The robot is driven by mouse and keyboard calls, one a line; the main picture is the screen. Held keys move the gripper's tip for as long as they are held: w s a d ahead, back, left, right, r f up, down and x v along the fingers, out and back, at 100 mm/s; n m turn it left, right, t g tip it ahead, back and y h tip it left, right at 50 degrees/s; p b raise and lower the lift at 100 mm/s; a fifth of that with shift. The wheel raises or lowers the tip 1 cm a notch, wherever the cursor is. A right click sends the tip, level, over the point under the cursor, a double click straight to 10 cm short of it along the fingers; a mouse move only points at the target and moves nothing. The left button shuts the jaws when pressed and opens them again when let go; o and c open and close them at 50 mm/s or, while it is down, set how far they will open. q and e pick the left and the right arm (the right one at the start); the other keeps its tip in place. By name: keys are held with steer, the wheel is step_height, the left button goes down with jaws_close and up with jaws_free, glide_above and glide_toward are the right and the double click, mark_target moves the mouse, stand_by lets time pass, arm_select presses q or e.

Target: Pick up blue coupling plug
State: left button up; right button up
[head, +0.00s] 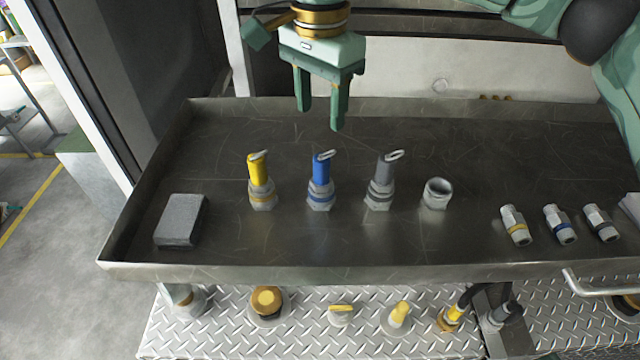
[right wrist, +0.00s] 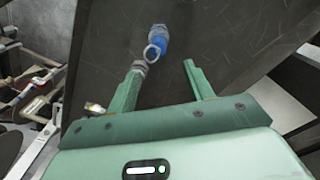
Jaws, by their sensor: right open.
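The blue coupling plug (head: 321,169) stands upright in a grey hex fitting (head: 321,199) on the metal tray (head: 240,125). It has a pull ring on top. In the right wrist view the blue plug (right wrist: 158,42) lies ahead of the jaws, between the lines of the two fingers, with its ring toward me. My right gripper (head: 320,116) is open and empty, above and behind the blue plug in the head view, clear of it. The jaws also show in the right wrist view (right wrist: 163,72). My left gripper is not in view.
A yellow plug (head: 258,169) stands left of the blue one and a grey plug (head: 386,169) right of it. An empty fitting (head: 437,193) stands further right. A grey block (head: 181,220) lies at left. Several loose couplings, including a yellow-banded one (head: 516,225), lie at right.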

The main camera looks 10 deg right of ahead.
mark_target(322, 158)
step_height(322, 158, down, 6)
steer(key=shift+f+p, duration=0.15)
steer(key=shift+p, duration=0.15)
steer(key=shift+f, duration=0.25)
step_height(322, 158, down, 5)
steer(key=shift+s+d+r+p, duration=0.1)
steer(key=shift+s+r+p, duration=0.1)
steer(key=shift+p, duration=0.7)
steer(key=shift+w+f, duration=0.1)
steer(key=shift+f, duration=0.1)
jaws_close()
